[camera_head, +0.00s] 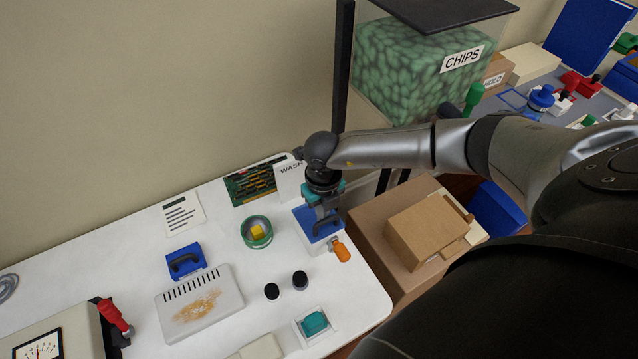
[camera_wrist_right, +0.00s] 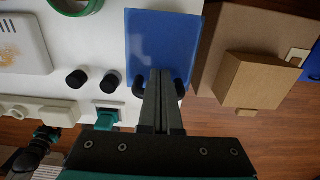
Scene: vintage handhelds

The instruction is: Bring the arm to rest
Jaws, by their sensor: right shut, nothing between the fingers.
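My right arm (camera_head: 390,148) reaches in from the right side of the head view. Its gripper (camera_head: 323,226) points down over a blue-topped box (camera_head: 310,222) near the right end of the white table. In the right wrist view my right gripper (camera_wrist_right: 162,75) is shut with nothing between its fingers, and the blue panel (camera_wrist_right: 160,40) lies beneath it. I cannot tell whether the fingertips touch the panel.
The white table (camera_head: 110,255) holds a green ring (camera_head: 256,232), a stained white case (camera_head: 199,304), two black knobs and a teal button (camera_head: 314,323). A cardboard box (camera_head: 425,231) stands right of the table. A CHIPS bin (camera_head: 400,70) stands behind my arm.

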